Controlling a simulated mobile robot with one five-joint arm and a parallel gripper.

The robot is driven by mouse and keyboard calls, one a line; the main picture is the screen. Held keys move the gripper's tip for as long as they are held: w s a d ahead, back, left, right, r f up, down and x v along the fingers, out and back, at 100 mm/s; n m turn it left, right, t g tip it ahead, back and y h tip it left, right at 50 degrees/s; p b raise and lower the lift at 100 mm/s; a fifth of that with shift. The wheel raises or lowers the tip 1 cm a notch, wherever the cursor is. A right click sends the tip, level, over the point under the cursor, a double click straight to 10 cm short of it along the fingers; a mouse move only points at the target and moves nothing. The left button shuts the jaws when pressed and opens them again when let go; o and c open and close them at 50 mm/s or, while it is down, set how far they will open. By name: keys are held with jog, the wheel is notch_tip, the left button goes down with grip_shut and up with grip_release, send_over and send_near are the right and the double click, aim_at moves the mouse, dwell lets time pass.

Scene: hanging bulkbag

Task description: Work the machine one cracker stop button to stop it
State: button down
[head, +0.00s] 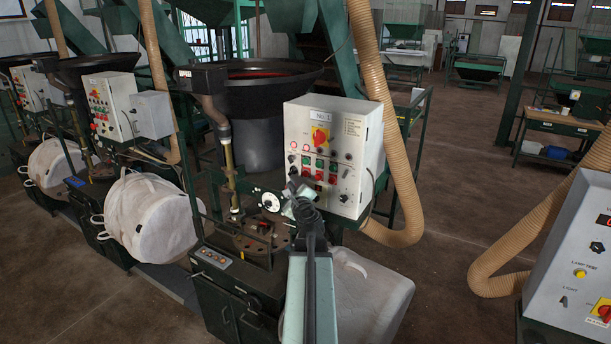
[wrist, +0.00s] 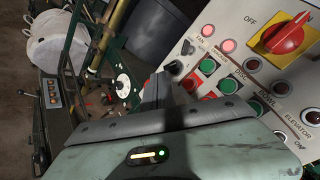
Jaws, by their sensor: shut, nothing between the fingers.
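The machine one control box (head: 355,118) is a pale panel labelled No.1, with a red and yellow rotary switch (head: 320,137) and rows of lamps and buttons. Green buttons sit above red buttons (head: 319,176); the wrist view shows a red button (wrist: 190,82) near my gripper. My gripper (head: 297,184) is shut and empty, in front of the panel's lower left in the head view. In the wrist view my gripper (wrist: 160,90) shows left of the buttons, partly covering the lower panel. Contact with a button cannot be told.
A tan hose (head: 375,75) runs down the box's right side. A dark bowl (head: 262,78) stands behind, and a white bulk bag (head: 150,215) hangs at left. Another control panel (head: 575,265) stands at right. Open floor (head: 450,185) lies between.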

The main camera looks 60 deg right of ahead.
aim_at(305, 174)
jog(key=d, duration=0.6)
jog(key=shift+d, duration=0.15)
jog(key=shift+d, duration=0.1)
dwell(1.6)
jog(key=shift+d, duration=0.35)
jog(key=shift+d, duration=0.4)
dwell(0.6)
jog(key=shift+a, duration=0.85)
jog(key=shift+a, duration=0.1)
